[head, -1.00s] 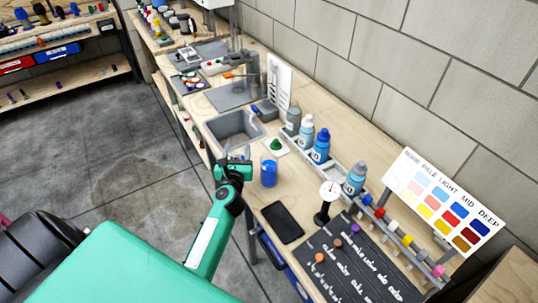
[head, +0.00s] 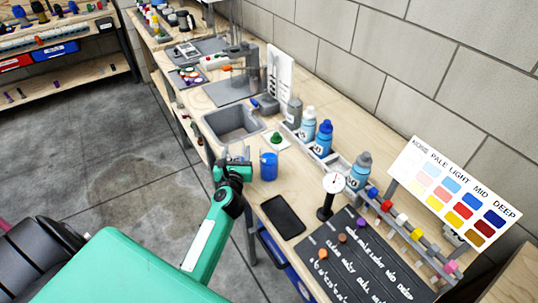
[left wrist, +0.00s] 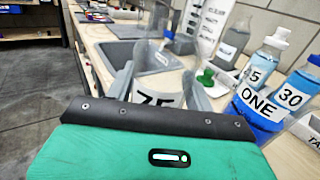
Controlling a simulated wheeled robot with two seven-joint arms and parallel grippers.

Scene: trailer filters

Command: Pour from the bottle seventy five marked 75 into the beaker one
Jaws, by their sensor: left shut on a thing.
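The bottle seventy five (left wrist: 158,97) shows its label "75" in the left wrist view, upside of it clear and see-through. It stands between the fingers of my left gripper (left wrist: 160,88), which is shut on it. In the head view my left gripper (head: 236,170) is over the bench's front edge, left of the beaker one; the bottle is hardly visible there. The beaker one (head: 269,167) stands on the bench with blue liquid in it. It also shows in the left wrist view (left wrist: 256,105), label "ONE", to the right of the held bottle. My right gripper is out of view.
A grey sink (head: 232,123) lies behind the gripper. A green-knobbed piece (head: 277,139) sits near the beaker. A rack holds several bottles, among them a blue one marked 30 (head: 322,140). A dial gauge (head: 331,185) and a black pad (head: 283,215) stand nearer.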

